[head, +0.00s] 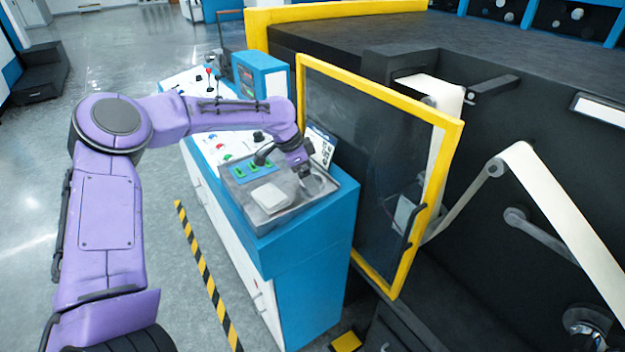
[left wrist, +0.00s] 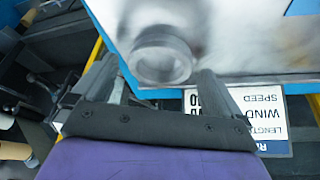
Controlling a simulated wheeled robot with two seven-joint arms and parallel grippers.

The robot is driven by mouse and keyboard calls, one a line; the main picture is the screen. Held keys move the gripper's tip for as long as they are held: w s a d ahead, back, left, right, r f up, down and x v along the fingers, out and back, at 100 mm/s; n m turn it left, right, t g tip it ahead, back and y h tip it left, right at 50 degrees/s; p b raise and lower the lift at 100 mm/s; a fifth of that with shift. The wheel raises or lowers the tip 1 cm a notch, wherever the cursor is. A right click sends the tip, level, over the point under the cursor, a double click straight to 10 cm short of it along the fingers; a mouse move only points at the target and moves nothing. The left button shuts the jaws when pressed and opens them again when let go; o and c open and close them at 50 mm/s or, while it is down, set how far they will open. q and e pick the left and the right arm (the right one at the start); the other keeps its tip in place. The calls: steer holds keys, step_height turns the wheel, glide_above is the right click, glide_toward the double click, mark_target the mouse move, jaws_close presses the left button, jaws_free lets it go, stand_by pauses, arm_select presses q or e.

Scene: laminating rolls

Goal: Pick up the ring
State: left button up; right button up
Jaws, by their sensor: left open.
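The ring (left wrist: 162,63), grey and short like a collar, sits on a shiny metal surface in the left wrist view. In the head view the ring (head: 318,184) is at the right end of a metal tray (head: 291,214) on the blue and white cabinet, partly hidden by my gripper. My left gripper (head: 303,162) is just above it, pointing down. In the left wrist view its fingers (left wrist: 162,88) are spread, one toward each side of the ring, with nothing held. I cannot tell whether they touch it. My right gripper is not in view.
A yellow-framed door (head: 455,150) stands open close to the right of the cabinet. A printed sign (left wrist: 262,115) is beside the tray. Open floor lies left of the cabinet.

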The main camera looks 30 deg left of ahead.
arm_select(q)
steer(key=shift+w+d+f, duration=0.15)
steer(key=shift+w+f, duration=0.15)
steer(key=shift+f, duration=0.3)
steer(key=shift+s+r, duration=0.1)
steer(key=shift+c, duration=1.2)
steer(key=c, duration=0.8)
steer(key=shift+c, duration=0.2)
